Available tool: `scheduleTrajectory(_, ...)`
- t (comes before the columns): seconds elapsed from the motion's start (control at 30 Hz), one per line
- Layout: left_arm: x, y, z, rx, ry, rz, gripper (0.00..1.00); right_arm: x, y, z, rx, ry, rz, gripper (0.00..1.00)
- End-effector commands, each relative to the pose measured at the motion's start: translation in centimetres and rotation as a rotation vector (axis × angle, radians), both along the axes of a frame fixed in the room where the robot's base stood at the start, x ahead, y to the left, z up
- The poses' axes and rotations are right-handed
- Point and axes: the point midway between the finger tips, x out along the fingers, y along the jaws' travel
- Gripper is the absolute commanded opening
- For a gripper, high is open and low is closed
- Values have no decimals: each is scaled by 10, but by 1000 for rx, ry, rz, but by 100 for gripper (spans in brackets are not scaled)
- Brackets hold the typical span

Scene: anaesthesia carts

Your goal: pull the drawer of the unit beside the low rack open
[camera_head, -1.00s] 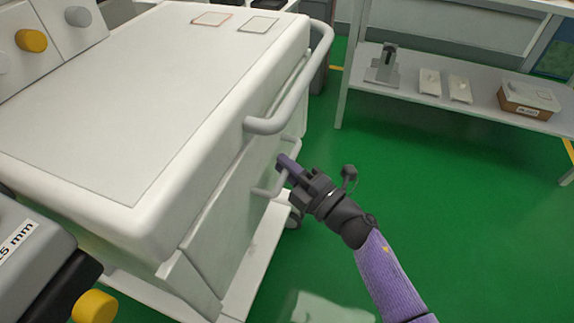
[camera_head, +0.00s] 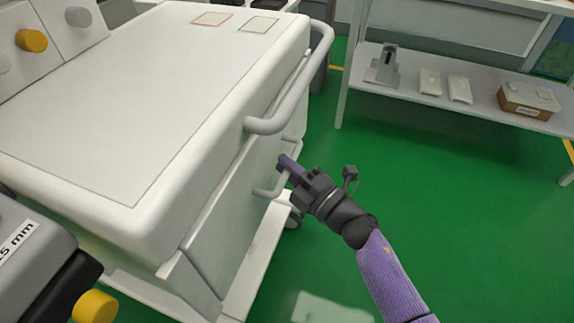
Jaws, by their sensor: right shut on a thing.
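The white unit (camera_head: 130,110) fills the left and middle of the head view. Its drawer front (camera_head: 228,225) faces right, and a pale bar handle (camera_head: 262,194) stands out from it below the larger side rail. My right gripper (camera_head: 287,170) is shut on the drawer handle, and its fingers hide part of the bar. The drawer front looks close to the unit's body; I cannot tell if there is a gap. The low rack (camera_head: 440,96) stands at the upper right. My left gripper is not in view.
A thick grey-white rail (camera_head: 290,108) curves along the unit's side just above my right gripper. The rack holds a grey stand (camera_head: 384,66), two small white packs and a cardboard box (camera_head: 527,101). Green floor (camera_head: 460,220) is clear to the right.

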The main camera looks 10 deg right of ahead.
Motion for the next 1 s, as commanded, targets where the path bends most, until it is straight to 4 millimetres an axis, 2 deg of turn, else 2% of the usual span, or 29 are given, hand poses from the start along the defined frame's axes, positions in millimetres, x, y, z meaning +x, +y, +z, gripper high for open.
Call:
scheduleTrajectory(0.17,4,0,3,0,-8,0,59,-10,-15,0,-4,2,-1,0)
scheduleTrajectory(0.27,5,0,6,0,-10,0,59,-21,-31,0,-4,5,-1,0)
scheduleTrajectory(0.7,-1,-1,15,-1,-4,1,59,-82,-121,-1,-4,4,0,0)
scheduleTrajectory(1.0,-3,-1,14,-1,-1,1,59,-110,-163,-1,-2,3,0,0)
